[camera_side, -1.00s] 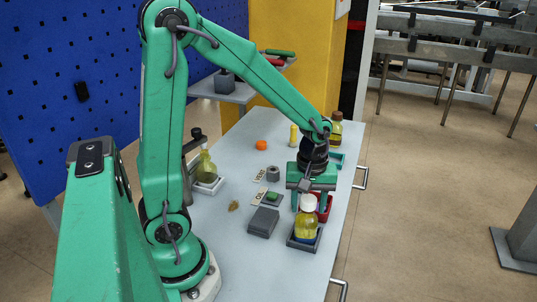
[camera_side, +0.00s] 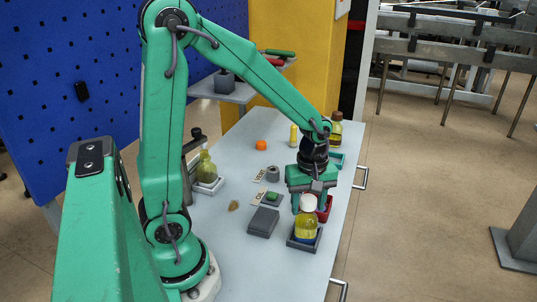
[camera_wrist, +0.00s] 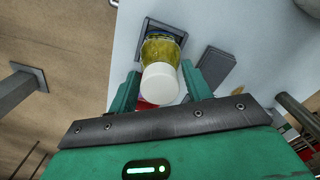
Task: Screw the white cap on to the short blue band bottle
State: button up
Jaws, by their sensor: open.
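The short bottle (camera_side: 305,228) holds yellow liquid, shows blue low down, and stands upright in a dark grey square holder (camera_side: 291,242). The white cap (camera_side: 308,203) sits on top of it; how tightly it is seated I cannot tell. My gripper (camera_side: 309,203) points down over the cap with its fingers apart. In the wrist view the white cap (camera_wrist: 160,84) lies between the two open fingers of my gripper (camera_wrist: 160,88), with a gap visible on both sides. The bottle (camera_wrist: 161,50) and its blue band show beyond the cap.
A red tray (camera_side: 326,208) is right behind the bottle. A grey block (camera_side: 263,222) and a green-topped block (camera_side: 272,197) stand left of it. A yellow bottle (camera_side: 207,169) in a white holder, an orange cap (camera_side: 261,145) and another bottle (camera_side: 336,131) are farther off.

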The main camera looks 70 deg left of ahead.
dwell(0.4)
jog(key=shift+n, duration=0.9)
jog(key=shift+n, duration=0.9)
jog(key=shift+n, duration=0.8)
jog(key=c, duration=0.6)
